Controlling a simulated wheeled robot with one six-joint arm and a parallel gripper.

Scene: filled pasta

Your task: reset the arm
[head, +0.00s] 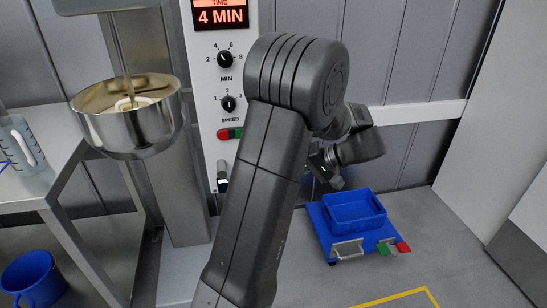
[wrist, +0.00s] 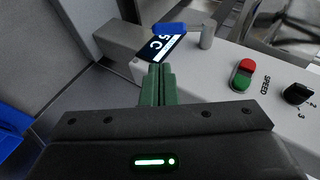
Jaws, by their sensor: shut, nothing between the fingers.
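My arm rises through the middle of the head view and bends away behind its large elbow. My gripper (wrist: 159,70) shows in the wrist view with its two green fingers together and nothing between them. The fingertips appear just in front of a small display (wrist: 158,45) reading "5 C" and a blue-ended part (wrist: 169,28) on the machine's panel. I cannot tell if they touch anything. In the head view the arm hides much of the wrist, and the fingers are not clear.
The mixer's control panel (head: 210,95) stands close to my arm, with a steel bowl (head: 130,125) at left. A measuring jug (head: 20,150) stands on the steel table. A blue bucket (head: 32,280) is below. A blue crate (head: 354,212) sits on a wheeled base at right.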

